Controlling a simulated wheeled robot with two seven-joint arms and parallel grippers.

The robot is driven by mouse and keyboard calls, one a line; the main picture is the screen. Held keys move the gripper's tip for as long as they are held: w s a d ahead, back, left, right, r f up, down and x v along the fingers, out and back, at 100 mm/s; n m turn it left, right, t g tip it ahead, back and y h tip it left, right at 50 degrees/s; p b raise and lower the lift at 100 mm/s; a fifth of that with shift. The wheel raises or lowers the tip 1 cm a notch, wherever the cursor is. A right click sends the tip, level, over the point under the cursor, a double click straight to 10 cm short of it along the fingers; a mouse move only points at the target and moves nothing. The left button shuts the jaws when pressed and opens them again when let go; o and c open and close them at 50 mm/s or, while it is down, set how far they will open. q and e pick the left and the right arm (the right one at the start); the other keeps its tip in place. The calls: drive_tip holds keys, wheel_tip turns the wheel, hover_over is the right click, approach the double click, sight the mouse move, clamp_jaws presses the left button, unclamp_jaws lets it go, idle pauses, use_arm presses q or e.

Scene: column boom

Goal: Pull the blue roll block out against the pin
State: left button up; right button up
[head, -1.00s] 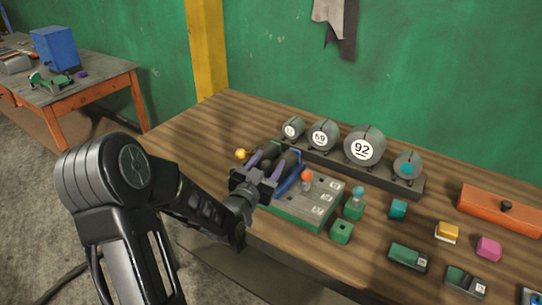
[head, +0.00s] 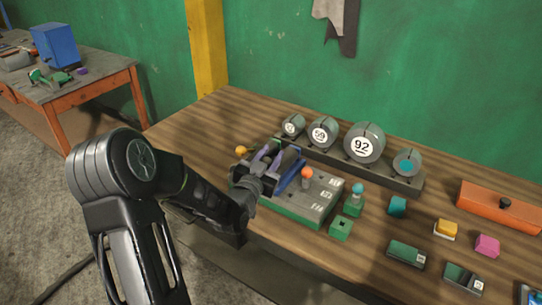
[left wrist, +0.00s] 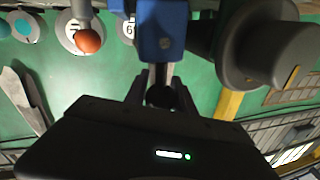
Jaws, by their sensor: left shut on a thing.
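The blue roll block (head: 289,178) is at the left part of the grey-topped green board (head: 318,200). It also shows in the left wrist view (left wrist: 163,28), top centre. My left gripper (head: 268,172) reaches over the board's left end. In the left wrist view its fingers (left wrist: 160,80) are shut on a narrow grey part at the blue block's near end. An orange ball-topped pin (head: 307,173) stands upright beside the block; its ball shows in the left wrist view (left wrist: 89,41). The gripper hides part of the block. My right gripper is not in view.
Numbered grey rolls (head: 364,143) stand in a rack behind the board. A yellow ball (head: 241,150) is left of the gripper. Green blocks (head: 340,229) stand close to the board's right side. An orange box (head: 498,208) is far right.

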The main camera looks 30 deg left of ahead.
use_arm(q)
clamp_jaws()
idle(0.5)
drive_tip(key=d+b, duration=0.2)
drive_tip(key=d, duration=0.1)
drive_tip(key=shift+d+f, duration=0.1)
drive_tip(key=shift+d, duration=0.15)
drive_tip(key=shift+d+r, duration=0.2)
drive_tip(key=shift+a+f, duration=0.1)
drive_tip(key=shift+a, duration=0.2)
drive_tip(key=o, duration=0.8)
unclamp_jaws()
drive_tip(key=shift+d, duration=0.1)
drive_tip(key=shift+c, duration=0.2)
drive_tip(key=shift+o, duration=1)
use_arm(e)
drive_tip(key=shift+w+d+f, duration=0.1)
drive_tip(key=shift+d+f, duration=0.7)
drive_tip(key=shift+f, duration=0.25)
